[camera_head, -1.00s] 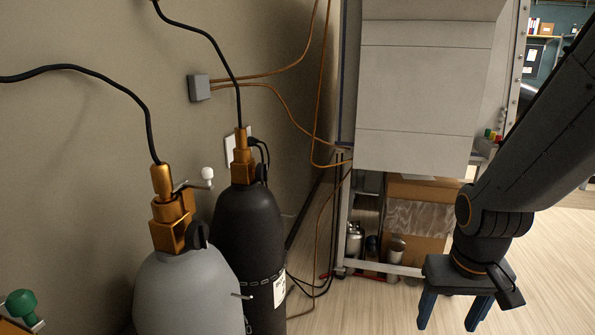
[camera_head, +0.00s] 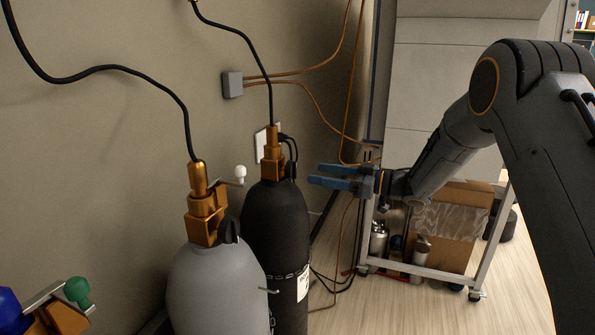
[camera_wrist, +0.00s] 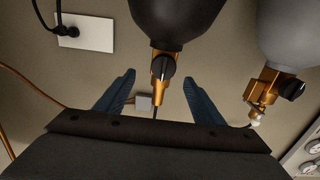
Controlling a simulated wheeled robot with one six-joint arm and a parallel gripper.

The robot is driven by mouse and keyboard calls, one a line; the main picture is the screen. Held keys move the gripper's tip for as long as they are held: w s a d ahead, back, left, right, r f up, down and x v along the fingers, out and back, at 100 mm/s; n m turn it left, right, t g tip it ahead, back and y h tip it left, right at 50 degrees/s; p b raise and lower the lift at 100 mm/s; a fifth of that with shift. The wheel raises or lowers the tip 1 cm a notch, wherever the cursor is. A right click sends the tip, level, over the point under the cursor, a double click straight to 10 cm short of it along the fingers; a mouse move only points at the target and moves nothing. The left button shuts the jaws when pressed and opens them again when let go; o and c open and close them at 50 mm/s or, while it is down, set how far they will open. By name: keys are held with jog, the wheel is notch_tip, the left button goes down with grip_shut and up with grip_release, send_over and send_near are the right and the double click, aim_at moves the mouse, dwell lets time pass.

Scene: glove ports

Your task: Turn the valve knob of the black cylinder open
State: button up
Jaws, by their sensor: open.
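The black cylinder (camera_head: 275,225) stands by the wall behind a grey one, with a brass valve (camera_head: 272,160) on top. Its black valve knob (camera_head: 290,168) faces right, towards my gripper. My gripper (camera_head: 316,174) is open and empty, with blue fingers pointing left at the valve, a short gap from the knob. In the wrist view the picture is upside down; the black knob (camera_wrist: 168,65) shows between and beyond the two open fingertips (camera_wrist: 159,76). The fingers do not appear to touch it.
The grey cylinder (camera_head: 215,285) with its own brass valve and knob (camera_head: 229,229) stands in front, to the left. A black hose (camera_head: 265,75) rises from the black cylinder's valve. A wall outlet (camera_head: 262,142) is behind it. A metal-framed cabinet with a box (camera_head: 450,225) stands right.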

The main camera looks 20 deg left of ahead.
aim_at(292, 170)
jog(key=shift+g, duration=0.3)
jog(key=a+p, duration=0.2)
jog(key=a, duration=0.6)
jog(key=c, duration=1)
jog(key=shift+c, duration=0.2)
